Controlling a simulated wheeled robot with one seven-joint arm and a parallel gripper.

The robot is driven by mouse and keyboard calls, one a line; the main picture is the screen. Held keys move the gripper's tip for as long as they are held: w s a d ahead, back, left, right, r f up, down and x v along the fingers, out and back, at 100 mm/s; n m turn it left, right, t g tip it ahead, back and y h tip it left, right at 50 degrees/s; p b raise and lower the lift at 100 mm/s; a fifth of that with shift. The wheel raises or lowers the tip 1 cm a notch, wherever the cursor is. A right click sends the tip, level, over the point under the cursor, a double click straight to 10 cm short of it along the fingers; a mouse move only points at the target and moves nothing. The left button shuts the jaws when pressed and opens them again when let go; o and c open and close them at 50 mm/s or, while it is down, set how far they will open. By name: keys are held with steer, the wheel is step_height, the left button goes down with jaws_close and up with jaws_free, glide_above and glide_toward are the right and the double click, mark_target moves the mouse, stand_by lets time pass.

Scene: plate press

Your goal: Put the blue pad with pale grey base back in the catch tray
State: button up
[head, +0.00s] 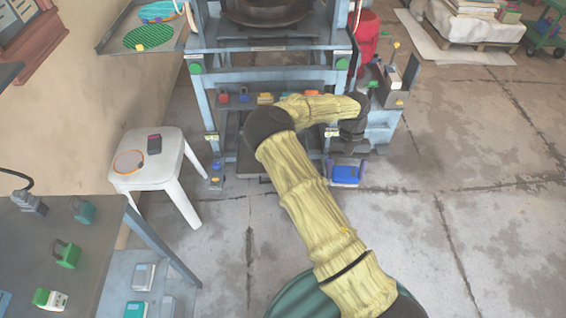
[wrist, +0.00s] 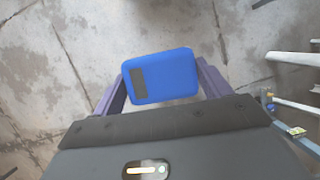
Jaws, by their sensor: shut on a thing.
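A blue pad (head: 346,174) is between the purple fingers of my gripper (head: 346,170), over the floor in front of the press, right of its centre. In the wrist view, the pad (wrist: 165,77) shows a blue face with a dark rectangular patch at one end. The fingers of my gripper (wrist: 162,82) are shut on its two sides. Its pale grey base is hidden in the wrist view and hard to make out in the head view. I cannot tell for sure which surface is the catch tray; a shelf low in the press holds several small coloured things.
The blue press frame (head: 205,105) stands ahead. A white stool (head: 150,178) with a dark block stands at left. A dark table (head: 60,225) with several blocks is at front left. A side tray (head: 115,38) holds a green mesh disc.

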steer(key=p, duration=0.2)
steer(key=shift+s+p, duration=0.15)
steer(key=shift+p, duration=0.25)
steer(key=shift+s+f+p, duration=0.15)
steer(key=shift+f+p, duration=0.05)
steer(key=shift+p, duration=0.85)
steer(key=f+p, duration=0.1)
steer(key=p, duration=0.2)
steer(key=shift+s, duration=0.4)
steer(key=s+f+p, duration=0.4)
steer(key=p, duration=0.5)
steer(key=shift+s, duration=0.3)
steer(key=shift+d, duration=0.1)
